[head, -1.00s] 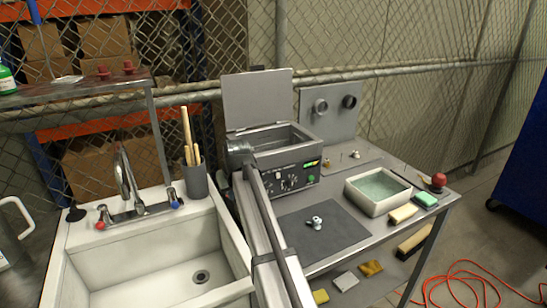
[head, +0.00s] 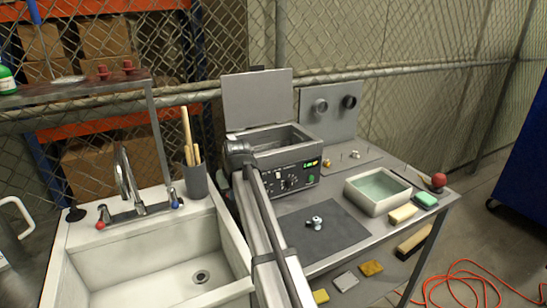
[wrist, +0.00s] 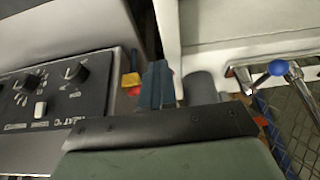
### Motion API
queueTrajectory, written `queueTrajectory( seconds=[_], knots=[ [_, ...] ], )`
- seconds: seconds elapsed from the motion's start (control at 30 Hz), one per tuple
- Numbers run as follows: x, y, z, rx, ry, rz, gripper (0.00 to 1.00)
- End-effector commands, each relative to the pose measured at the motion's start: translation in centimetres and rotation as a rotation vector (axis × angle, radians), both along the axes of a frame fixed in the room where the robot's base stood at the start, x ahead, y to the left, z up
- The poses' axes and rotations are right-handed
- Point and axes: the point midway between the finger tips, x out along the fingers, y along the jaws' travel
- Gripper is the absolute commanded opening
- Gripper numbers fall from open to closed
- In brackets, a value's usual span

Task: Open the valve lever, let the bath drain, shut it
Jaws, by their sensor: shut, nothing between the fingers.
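The bath is a grey metal tank (head: 318,138) with its lid (head: 257,97) standing open and a black control panel (head: 290,180) on its front. The liquid level inside cannot be made out. The end of my arm (head: 238,150) is at the tank's left side in the head view and hides that side. In the wrist view my gripper (wrist: 157,72) is shut and empty, its dark fingers together. A small yellow and red part (wrist: 131,80), possibly the valve lever, shows just left of the fingers, beside the control panel (wrist: 50,90). I cannot tell whether they touch.
The white sink (head: 160,262) with its tap (head: 126,175) is left of the bench. A grey cup of wooden sticks (head: 195,180) stands close to my arm. A white basin of liquid (head: 378,190), sponges and a dark mat (head: 345,235) occupy the bench's right and front.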

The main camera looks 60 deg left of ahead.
Motion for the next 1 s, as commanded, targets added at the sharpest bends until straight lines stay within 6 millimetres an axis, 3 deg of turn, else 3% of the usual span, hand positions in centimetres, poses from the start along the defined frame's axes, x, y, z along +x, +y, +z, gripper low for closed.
queueTrajectory(
  seconds=[0.43,0.8,1.0],
  knots=[
    [0.2,-0.1,0.0,0.000,0.000,0.000,0.00],
    [3.2,-1.7,0.0,0.000,0.001,-0.001,0.00],
    [3.3,-1.7,0.0,0.000,0.001,0.000,0.00]
  ],
)
